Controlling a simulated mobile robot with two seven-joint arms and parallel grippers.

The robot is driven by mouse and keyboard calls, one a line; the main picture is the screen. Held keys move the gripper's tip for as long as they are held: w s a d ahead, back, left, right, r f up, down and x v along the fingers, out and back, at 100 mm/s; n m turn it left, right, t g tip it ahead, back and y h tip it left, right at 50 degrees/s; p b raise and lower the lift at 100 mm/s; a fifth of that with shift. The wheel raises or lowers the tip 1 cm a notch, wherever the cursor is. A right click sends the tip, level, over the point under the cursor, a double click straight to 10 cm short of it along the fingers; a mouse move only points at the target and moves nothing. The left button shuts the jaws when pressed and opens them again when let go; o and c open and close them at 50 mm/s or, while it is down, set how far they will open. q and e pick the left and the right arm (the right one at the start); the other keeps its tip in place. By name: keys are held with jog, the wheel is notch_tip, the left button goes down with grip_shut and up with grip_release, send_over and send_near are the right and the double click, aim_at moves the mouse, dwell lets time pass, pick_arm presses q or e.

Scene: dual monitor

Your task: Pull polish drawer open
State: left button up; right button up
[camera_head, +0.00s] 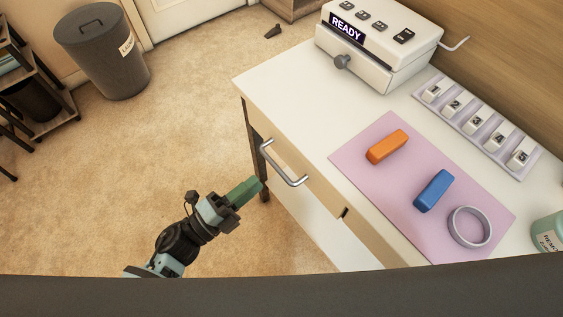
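A drawer (305,195) with a light wood front is set under the white tabletop and looks shut. Its silver bar handle (284,166) faces the left side of the picture. My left gripper (262,184) is just left of the handle's lower part, its green fingers pointing toward it. The fingers look close together, but I cannot tell whether there is a gap between them. They appear apart from the handle. My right gripper is not in view.
On the white table (290,85) are a READY machine (385,45), a numbered rack (478,125), and a pink mat (385,180) with an orange block (387,147), a blue block (433,191) and a ring (470,227). A bin (105,55) stands far left; open floor lies between.

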aim_at(276, 166)
pick_arm(q)
jog(key=shift+x, duration=3.85)
grip_shut()
